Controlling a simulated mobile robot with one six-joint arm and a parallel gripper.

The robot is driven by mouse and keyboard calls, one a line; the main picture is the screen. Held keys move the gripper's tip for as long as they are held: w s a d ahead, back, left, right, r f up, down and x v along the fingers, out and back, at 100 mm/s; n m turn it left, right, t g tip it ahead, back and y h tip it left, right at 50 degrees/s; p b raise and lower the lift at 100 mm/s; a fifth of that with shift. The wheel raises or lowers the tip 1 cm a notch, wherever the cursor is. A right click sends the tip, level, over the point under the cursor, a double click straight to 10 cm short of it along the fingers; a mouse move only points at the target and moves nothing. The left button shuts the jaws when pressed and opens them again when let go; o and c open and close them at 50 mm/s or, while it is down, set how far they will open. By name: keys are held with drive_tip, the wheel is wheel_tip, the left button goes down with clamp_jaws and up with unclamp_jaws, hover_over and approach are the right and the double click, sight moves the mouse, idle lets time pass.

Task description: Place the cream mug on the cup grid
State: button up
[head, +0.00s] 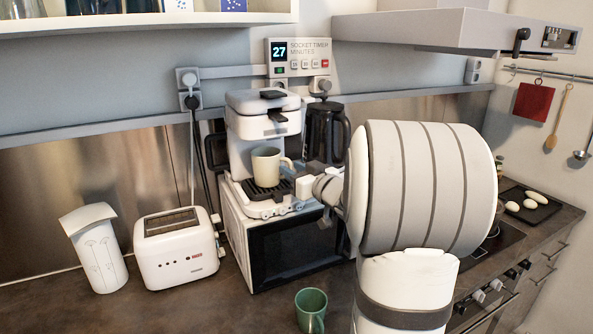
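The cream mug (265,167) is upright under the spout of the white coffee machine (262,125). It is at or just above the dark cup grid (268,194); I cannot tell whether its base touches the grid. Its handle points right, toward my gripper (303,186). My gripper comes in from the right, just beside the handle and low by the front of the machine. Its fingers are small here and partly hidden, so I cannot tell whether they grip the handle. My large white arm fills the right middle of the view.
The coffee machine stands on a white microwave (290,250). A toaster (177,249) and a white canister (96,250) stand to the left. A green mug (311,308) is on the counter in front. A dark coffee maker (326,133) stands behind. A shelf and hood hang above.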

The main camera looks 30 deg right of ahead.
drive_tip(key=shift+r, duration=0.1)
drive_tip(key=shift+r, duration=0.2)
drive_tip(key=s+d+b, duration=0.1)
drive_tip(key=s+d, duration=0.1)
drive_tip(key=s, duration=1)
drive_tip(key=s+a+f+m+g+h, duration=0.1)
drive_tip(key=s+a+f+g, duration=0.6)
drive_tip(key=s+a, duration=0.2)
drive_tip(key=s+a+f+m+g+h, duration=0.1)
drive_tip(key=s+a+f+g+h, duration=0.1)
drive_tip(key=s+a+f+g, duration=0.5)
drive_tip(key=s+a, duration=0.2)
drive_tip(key=a, duration=0.1)
drive_tip(key=shift+a+f+g, duration=0.15)
drive_tip(key=shift+f+g, duration=0.25)
